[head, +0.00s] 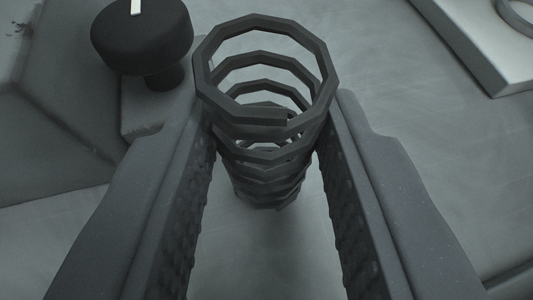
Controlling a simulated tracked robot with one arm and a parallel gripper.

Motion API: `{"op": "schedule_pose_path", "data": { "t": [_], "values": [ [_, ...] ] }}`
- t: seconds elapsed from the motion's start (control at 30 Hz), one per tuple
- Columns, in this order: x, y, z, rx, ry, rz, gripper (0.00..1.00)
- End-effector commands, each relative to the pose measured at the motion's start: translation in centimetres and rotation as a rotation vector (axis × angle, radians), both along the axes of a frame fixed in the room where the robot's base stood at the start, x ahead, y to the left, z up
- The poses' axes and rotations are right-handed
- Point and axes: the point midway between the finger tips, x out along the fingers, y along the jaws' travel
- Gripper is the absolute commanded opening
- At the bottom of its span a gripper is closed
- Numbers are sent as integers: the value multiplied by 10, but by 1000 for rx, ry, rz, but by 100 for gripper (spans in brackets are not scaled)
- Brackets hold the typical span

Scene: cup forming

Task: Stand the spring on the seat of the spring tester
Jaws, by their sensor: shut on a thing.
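The spring (264,118) is a dark coil with angular turns, seen from above along its length in the head view. It stands roughly upright between my two fingers. My gripper (268,135) is shut on the spring, with a finger on its left side and one on its right. The lower end of the spring is partly hidden by its own coils, and I cannot tell whether it touches the grey surface below. No part in view can be surely named as the tester's seat.
A black round knob (142,38) with a white mark stands at the upper left, close to the left finger. A pale block (470,45) with a ring-shaped part (517,17) is at the upper right. The grey surface (385,95) between them is clear.

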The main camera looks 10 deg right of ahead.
Motion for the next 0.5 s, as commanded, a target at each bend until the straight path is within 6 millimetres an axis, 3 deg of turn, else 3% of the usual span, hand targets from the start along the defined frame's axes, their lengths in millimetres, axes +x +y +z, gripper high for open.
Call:
{"op": "schedule_pose_path", "data": {
  "t": [0.1, 0.13, 0.2, 0.5],
  "values": [
    [0, 0, -2, 0, 1, 0, 4],
    [0, 0, -3, 0, 1, 0, 32],
    [0, 0, -2, 0, 1, 0, 51],
    [0, -1, -1, 1, 1, -1, 51]
  ]
}}
